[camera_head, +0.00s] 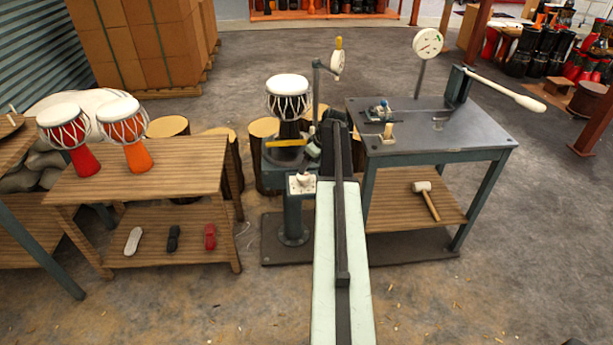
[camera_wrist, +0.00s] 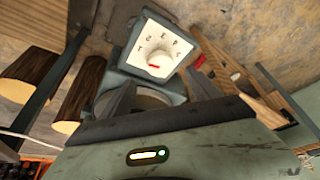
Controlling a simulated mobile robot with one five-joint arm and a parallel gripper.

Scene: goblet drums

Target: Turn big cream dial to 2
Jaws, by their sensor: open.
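The big cream dial (camera_wrist: 159,58) is a round knob on a white square panel (camera_wrist: 148,37) with dark marks around it. A short red mark shows on the knob near its lower edge in the wrist view; I cannot read the marks surely. In the head view the dial (camera_head: 303,179) shows small on the front of a grey-green stand. My gripper (camera_wrist: 160,78) is open and empty, its two dark fingers spread on either side below the dial in the wrist view. I cannot tell whether they touch the panel. In the head view the fingers are not clear.
A white-topped drum (camera_head: 288,98) stands on the dial's stand. A dark metal table (camera_head: 440,140) with a gauge and long white-handled lever is at right, a mallet (camera_head: 425,200) on its shelf. A wooden bench (camera_head: 175,172) with two drums is at left. The front floor is clear.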

